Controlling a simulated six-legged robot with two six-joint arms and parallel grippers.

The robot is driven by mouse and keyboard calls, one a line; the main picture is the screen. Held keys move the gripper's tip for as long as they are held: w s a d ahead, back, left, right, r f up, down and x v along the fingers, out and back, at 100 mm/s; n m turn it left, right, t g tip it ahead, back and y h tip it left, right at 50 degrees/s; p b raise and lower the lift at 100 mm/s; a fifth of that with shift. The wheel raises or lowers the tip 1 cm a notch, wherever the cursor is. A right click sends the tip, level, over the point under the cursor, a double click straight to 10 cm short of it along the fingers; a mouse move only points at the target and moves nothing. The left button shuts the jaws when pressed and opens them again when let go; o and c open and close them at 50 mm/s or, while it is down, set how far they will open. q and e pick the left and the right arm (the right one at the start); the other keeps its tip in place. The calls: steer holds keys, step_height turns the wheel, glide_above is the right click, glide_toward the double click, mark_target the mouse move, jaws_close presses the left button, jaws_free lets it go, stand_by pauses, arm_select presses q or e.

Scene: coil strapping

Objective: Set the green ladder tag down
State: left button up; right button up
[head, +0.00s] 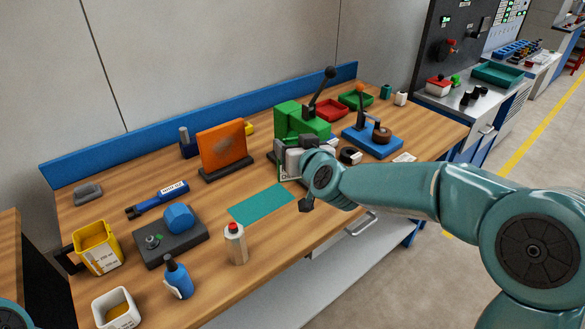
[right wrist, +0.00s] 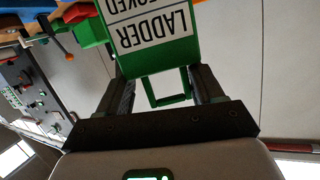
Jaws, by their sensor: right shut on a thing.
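The green ladder tag (right wrist: 152,38) has a white face with black lettering, "LADDER" and part of a second line, upside down in the right wrist view. My right gripper (right wrist: 165,88) is shut on the tag's green loop end, one finger on each side. In the head view the right gripper (head: 286,162) is over the bench in front of the green machine, and mostly hides the tag. I cannot tell there whether the tag touches anything. My left gripper is not in view.
A teal mat (head: 262,203) lies bare on the wooden bench, left of the gripper. The green machine (head: 300,121) with a black lever stands behind. An orange plate (head: 222,147) stands left; a white bottle (head: 235,244) stands near the front edge.

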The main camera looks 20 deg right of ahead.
steer(key=shift+w+a+r+y, duration=0.1)
steer(key=shift+r+y, duration=0.05)
steer(key=shift+r, duration=0.35)
steer(key=shift+w+r+y, duration=0.1)
steer(key=shift+r+y, duration=0.05)
steer(key=shift+r, duration=0.35)
steer(key=shift+s+r+b, duration=0.15)
steer(key=shift+b, duration=0.35)
steer(key=f+b, duration=0.2)
steer(key=f, duration=0.4)
steer(key=f+b, duration=0.2)
steer(key=f, duration=0.5)
steer(key=f+b, duration=0.2)
steer(key=f, duration=0.4)
steer(key=shift+w+a+f, duration=0.15)
steer(key=shift+w+f, duration=0.05)
steer(key=shift+w, duration=0.15)
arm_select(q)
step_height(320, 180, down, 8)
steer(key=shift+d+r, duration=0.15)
arm_select(e)
steer(key=shift+s, duration=0.1)
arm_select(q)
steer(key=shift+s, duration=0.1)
arm_select(e)
steer(key=shift+r, duration=0.1)
